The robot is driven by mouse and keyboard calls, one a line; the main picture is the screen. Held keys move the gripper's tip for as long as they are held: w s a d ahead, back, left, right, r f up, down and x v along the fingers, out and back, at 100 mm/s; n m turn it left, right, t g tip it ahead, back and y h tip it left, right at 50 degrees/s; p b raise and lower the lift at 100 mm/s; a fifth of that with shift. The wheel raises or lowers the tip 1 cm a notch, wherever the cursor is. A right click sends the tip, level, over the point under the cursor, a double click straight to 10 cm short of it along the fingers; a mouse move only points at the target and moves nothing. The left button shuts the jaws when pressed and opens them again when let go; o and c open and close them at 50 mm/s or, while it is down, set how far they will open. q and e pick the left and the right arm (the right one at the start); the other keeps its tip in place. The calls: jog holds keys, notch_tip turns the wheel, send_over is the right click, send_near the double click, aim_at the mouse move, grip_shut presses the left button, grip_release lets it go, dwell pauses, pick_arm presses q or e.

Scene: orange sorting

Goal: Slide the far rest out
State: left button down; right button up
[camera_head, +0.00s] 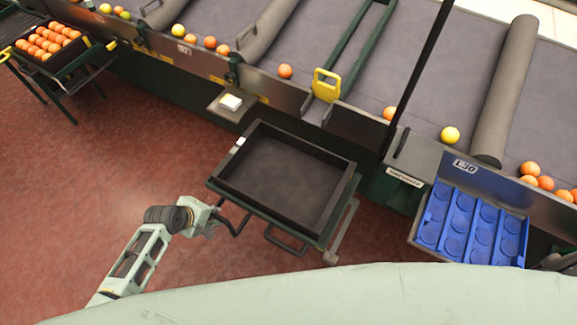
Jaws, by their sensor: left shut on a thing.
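A black empty crate (252,131) sits on a dark green stand beside the sorting line. A dark bent bar (240,229) sticks out from the crate's left front corner, and I take it to be a rest. My left gripper (219,213) is at that corner, shut on the bar's end as far as I can tell; its fingertips are small and partly hidden. A pale grey bar (341,238) juts out along the crate's right side. A dark loop handle (285,243) hangs at its front.
The sorting line with grey belts (340,75) and scattered oranges runs behind the crate. A blue tray (473,227) stands to the right. A crate of oranges (47,42) stands at far left. The red floor (120,160) left of the crate is clear.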

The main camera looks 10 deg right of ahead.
pick_arm(q)
jog(key=shift+s+a+p, duration=0.4)
jog(key=shift+s+a, duration=0.25)
jog(key=shift+s, duration=0.2)
jog(key=shift+s+a+p, duration=0.4)
jog(key=shift+s+a, duration=0.2)
jog(key=shift+s, duration=0.2)
jog(key=c, duration=1.4)
grip_release()
jog(key=shift+w, duration=0.1)
jog(key=shift+o, duration=0.2)
jog(key=shift+r, duration=0.1)
notch_tip(320, 180, up, 7)
jog(key=p, duration=0.7)
jog(key=shift+d, duration=0.1)
